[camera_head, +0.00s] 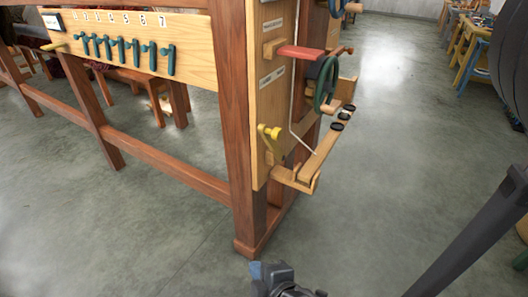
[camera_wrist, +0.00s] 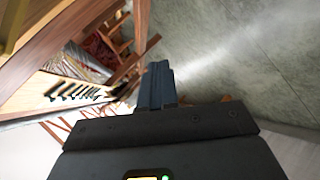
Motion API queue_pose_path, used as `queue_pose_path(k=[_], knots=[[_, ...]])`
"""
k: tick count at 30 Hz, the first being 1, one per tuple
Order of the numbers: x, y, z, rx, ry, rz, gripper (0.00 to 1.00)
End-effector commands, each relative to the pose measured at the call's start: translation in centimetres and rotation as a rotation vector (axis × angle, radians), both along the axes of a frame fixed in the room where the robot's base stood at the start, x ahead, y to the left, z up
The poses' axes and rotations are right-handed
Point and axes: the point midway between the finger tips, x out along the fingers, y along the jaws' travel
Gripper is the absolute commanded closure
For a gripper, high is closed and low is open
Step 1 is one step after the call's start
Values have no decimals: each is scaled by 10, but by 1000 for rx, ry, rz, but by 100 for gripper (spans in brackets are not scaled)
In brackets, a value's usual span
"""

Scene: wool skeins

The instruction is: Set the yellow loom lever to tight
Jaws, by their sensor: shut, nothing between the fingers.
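The yellow loom lever (camera_head: 270,132) is on the pale wooden side panel of the loom, in the middle of the head view. Its round knob points up and to the left, above a small yellow-brown mount. My gripper (camera_head: 270,272) is at the bottom edge of the head view, low and in front of the loom post, well apart from the lever. In the wrist view, its dark fingers (camera_wrist: 157,82) are pressed together with nothing between them. The wrist view does not clearly show the yellow lever. Labels on the panel are too small to read.
A red lever (camera_head: 300,53), a green handwheel (camera_head: 326,84) and a wooden pedal-like arm (camera_head: 322,150) stick out from the panel. A row of green levers (camera_head: 125,52) sits on the front board. Reddish loom posts (camera_head: 238,150) stand close by. Grey floor (camera_head: 410,150) is clear to the right.

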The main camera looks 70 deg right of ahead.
Motion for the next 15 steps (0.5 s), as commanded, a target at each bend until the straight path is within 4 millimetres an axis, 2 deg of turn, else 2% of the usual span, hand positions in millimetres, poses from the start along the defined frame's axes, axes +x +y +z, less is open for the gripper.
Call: queue_pose_path(k=[1,4,7,11,15], knots=[[17,-18,2,-91,27,-56,100],[38,-55,17,-280,89,-196,100],[53,-86,44,-456,132,-359,100],[66,-110,86,-634,154,-565,100],[70,-119,120,-751,156,-731,100]])
